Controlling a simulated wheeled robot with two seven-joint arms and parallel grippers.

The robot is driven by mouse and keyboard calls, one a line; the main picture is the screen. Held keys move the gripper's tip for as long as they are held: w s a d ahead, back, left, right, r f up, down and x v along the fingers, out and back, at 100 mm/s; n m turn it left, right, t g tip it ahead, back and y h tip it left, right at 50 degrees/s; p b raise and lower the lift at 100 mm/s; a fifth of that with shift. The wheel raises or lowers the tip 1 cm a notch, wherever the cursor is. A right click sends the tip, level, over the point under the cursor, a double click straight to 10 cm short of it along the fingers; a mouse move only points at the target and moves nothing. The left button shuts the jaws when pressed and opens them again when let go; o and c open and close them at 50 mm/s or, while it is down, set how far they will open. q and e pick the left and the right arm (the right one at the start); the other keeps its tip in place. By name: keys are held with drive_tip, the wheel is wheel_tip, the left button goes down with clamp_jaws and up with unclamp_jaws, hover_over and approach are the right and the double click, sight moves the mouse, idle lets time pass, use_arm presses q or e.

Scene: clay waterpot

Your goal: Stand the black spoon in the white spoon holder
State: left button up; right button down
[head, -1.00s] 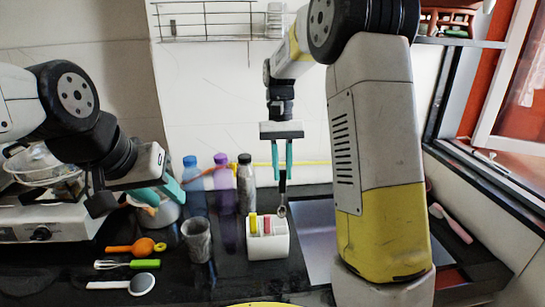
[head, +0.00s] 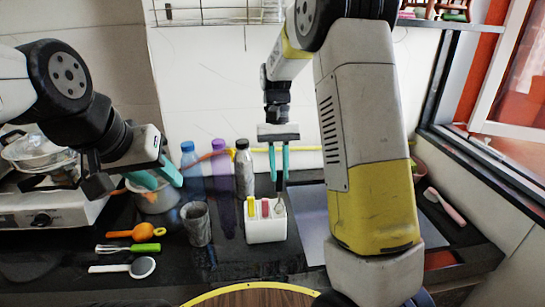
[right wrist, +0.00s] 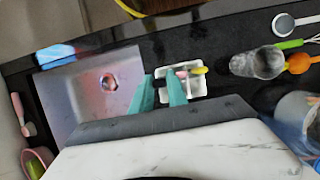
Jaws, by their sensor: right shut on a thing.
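The black spoon (head: 280,190) hangs upright, handle up and greyish bowl down, in my right gripper (head: 279,178). The gripper is shut on its handle. The white spoon holder (head: 266,231) stands on the dark counter below, with a yellow and a red handle in its other slots. The spoon's bowl is at the holder's right-hand slot, its lower end at rim height or just inside; exact depth is unclear. In the right wrist view the fingers (right wrist: 163,92) reach over the holder (right wrist: 194,86). My left gripper (head: 158,177) is open and empty at the left.
A grey cup (head: 196,224) stands left of the holder, with several bottles (head: 244,170) behind. An orange tool (head: 136,232), a green-handled whisk (head: 128,247) and a round-headed utensil (head: 140,267) lie further left. A sink (head: 316,225) is right of the holder.

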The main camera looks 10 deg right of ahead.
sight(279, 190)
drive_tip(key=shift+f, duration=2.9)
drive_tip(key=c, duration=1.2)
unclamp_jaws()
drive_tip(key=shift+c, duration=0.2)
drive_tip(key=v, duration=0.8)
